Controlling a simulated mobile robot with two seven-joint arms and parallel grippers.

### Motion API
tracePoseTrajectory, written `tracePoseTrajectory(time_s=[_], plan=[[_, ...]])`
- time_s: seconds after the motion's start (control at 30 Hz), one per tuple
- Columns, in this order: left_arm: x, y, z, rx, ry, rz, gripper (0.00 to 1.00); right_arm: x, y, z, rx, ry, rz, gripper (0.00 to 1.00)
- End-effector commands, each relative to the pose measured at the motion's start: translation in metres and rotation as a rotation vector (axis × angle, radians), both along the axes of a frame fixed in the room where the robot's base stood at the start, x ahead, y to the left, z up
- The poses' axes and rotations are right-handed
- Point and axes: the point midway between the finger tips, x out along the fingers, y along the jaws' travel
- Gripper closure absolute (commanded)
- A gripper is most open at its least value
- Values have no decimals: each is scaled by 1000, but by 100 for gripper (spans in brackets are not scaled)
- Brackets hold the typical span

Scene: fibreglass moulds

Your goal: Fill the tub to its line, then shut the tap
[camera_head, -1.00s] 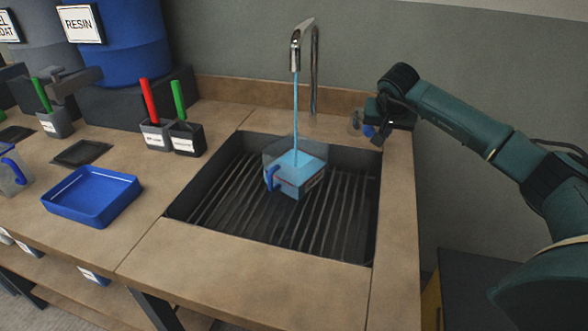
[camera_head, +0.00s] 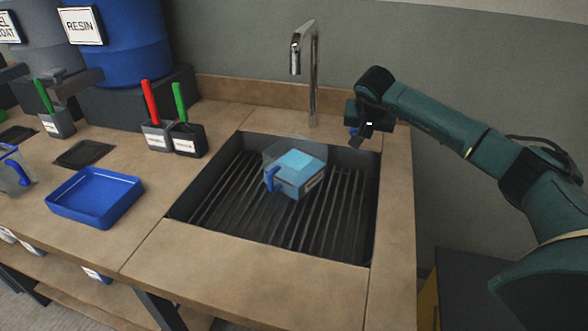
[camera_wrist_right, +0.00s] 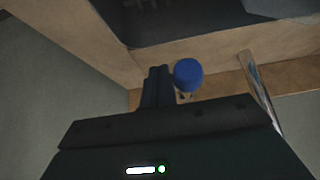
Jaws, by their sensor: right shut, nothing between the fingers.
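The clear tub (camera_head: 297,180) with a blue handle (camera_head: 271,180) stands upright on the slatted grate in the sink, holding light blue water. A faint mark shows on its side, but I cannot tell exactly how the water sits against it. The chrome tap spout (camera_head: 314,72) stands behind the sink, with no stream below its mouth. The blue tap knob (camera_wrist_right: 188,74) is at the sink's back right corner, mostly hidden in the head view. My right gripper (camera_wrist_right: 156,87) is shut and empty, close beside the knob; I cannot tell whether they touch. My left gripper is out of view.
A blue tray (camera_head: 95,195) lies on the worktop left of the sink (camera_head: 375,200). Brush holders (camera_head: 188,140) with red and green handles stand behind it. A jug (camera_head: 14,172) is at the left edge, and a blue resin drum (camera_head: 120,45) stands behind.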

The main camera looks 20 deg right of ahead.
Motion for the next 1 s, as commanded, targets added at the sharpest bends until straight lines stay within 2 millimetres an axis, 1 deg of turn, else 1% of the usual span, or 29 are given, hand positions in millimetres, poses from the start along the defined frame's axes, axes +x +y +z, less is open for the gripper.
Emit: tracePoseTrajectory(time_s=[0.07, 0.17, 0.3, 0.7, 0.9, 1.0], plan=[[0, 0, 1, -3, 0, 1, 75, 0, 0, 1, 0, 0, 0, 100], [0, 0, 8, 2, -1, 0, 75, -1, -2, 9, -1, -1, 0, 100], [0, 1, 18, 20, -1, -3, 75, -3, -4, 23, 0, 0, 0, 100], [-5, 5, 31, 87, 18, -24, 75, -9, -12, 62, 0, 0, 1, 100], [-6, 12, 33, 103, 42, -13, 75, -12, -16, 80, 0, 0, 1, 100], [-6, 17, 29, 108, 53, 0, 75, -13, -16, 81, 0, 0, 1, 100]])
